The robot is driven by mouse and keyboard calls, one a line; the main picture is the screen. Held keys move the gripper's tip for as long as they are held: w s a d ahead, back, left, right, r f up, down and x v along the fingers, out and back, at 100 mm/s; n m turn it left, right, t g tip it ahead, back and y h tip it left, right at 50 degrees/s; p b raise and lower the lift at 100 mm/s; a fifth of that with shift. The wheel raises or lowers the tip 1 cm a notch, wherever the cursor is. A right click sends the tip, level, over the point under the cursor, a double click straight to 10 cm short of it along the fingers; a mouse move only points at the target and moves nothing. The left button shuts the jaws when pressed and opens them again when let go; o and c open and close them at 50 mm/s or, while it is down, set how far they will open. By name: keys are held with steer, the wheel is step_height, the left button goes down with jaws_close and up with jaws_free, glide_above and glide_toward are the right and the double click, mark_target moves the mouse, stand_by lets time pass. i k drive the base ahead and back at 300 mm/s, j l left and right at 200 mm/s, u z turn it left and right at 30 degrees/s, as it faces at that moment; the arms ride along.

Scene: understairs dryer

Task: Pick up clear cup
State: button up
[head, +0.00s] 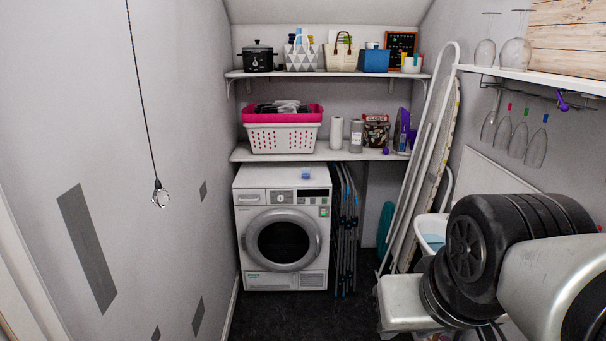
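A shelf (240,155) with a laundry basket (283,136) hangs close above the dryer. Folded blue-ended racks (346,225) and an ironing board (438,150) stand to its right. Bulky black and silver shapes crowd the lower right. Dark floor (285,312) is clear in front.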

mark_target(306, 173)
steer(key=i+l, duration=0.1)
steer(key=i, duration=3.7)
steer(key=j+u, duration=0.05)
steer(key=j, duration=0.05)
